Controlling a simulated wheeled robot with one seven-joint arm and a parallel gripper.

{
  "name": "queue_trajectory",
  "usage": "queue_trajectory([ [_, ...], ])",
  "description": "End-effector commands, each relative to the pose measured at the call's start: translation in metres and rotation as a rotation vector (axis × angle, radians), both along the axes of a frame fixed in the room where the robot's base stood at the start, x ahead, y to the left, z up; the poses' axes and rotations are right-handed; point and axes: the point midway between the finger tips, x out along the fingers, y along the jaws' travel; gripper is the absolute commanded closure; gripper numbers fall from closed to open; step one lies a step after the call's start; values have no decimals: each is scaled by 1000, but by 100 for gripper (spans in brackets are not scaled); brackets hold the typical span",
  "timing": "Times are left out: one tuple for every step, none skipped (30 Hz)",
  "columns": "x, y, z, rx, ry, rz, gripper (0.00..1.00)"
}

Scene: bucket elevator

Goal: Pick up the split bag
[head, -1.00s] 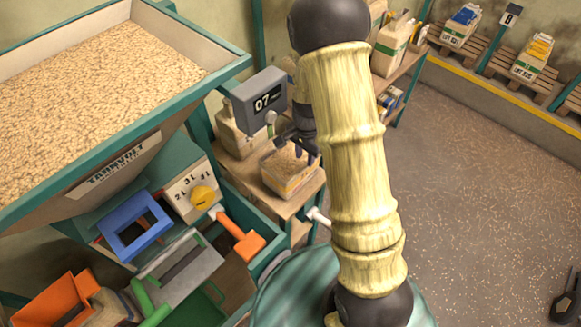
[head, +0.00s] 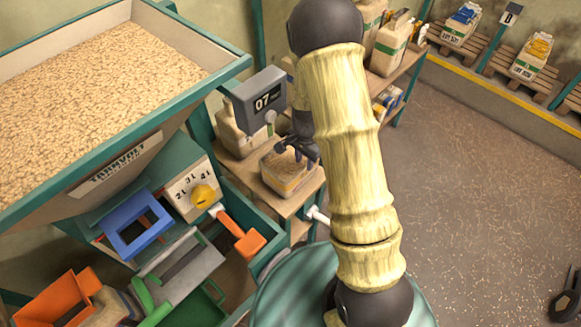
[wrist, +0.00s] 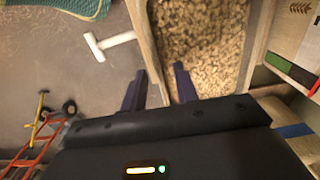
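An open-topped, pale, bag-like container (head: 284,186) full of tan pellets stands on the wooden shelf below the display; it may be the split bag, but I cannot see a split. My gripper (head: 298,150) is over its right rear part, partly hidden by my arm. The container's pale left wall (wrist: 145,40) runs up between the fingertips, and the pellets fill the middle. I cannot tell whether the fingers touch it.
A grey display (head: 259,100) reading 07 stands just behind. A large pellet hopper (head: 160,165) fills the left. A wooden shelf (head: 305,197) carries the container, with a pale bag (head: 238,135) behind it. More bags (head: 391,45) stand further back.

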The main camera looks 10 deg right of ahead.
Motion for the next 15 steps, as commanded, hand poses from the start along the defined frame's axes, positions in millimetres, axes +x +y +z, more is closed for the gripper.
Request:
queue_trajectory([
  [0,0,-3,0,2,-1,70],
  [-1,-1,-5,0,3,-1,70],
  [-1,-1,-9,1,4,-2,70],
  [-1,-1,-13,1,4,-2,70],
  [-1,-1,-16,1,4,-2,70],
  [-1,-1,-21,0,5,-1,70],
  [-1,-1,-24,1,4,-1,70],
  [-1,-1,-28,0,5,-1,70],
  [-1,-1,-34,1,4,-1,70],
  [-1,-1,-38,0,4,-1,70],
  [-1,-1,-41,1,4,-1,70],
  [-1,-1,-44,0,3,-1,70],
  [0,-1,-46,0,3,-1,70],
  [0,-1,-48,0,1,-1,70],
  [0,-1,-49,0,1,0,70],
])
